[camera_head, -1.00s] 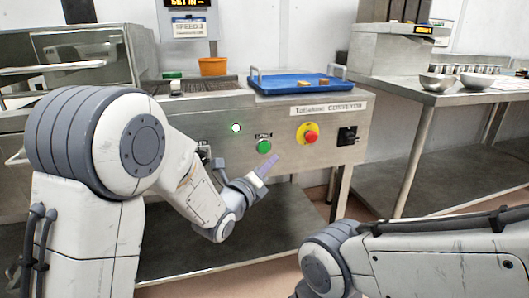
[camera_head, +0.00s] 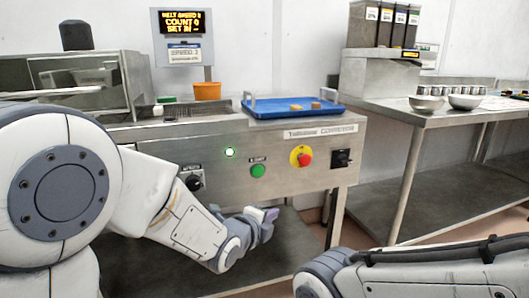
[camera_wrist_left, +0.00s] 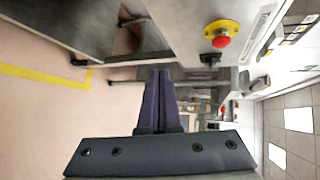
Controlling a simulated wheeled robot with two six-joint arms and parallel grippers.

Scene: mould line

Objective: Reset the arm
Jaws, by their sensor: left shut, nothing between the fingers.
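My left arm comes in from the left in the head view and bends down in front of the conveyor's steel front panel (camera_head: 330,176). My left gripper (camera_head: 270,214) is below and near the green start button (camera_head: 258,171), apart from the panel. In the left wrist view its two dark fingers (camera_wrist_left: 158,75) lie together, shut with nothing between them. My right arm shows at the lower right of the head view, but its gripper is out of view.
The red stop button (camera_head: 305,160) and black rotary switch (camera_head: 341,158) stick out from the panel. A steel table (camera_head: 440,110) with bowls stands right.

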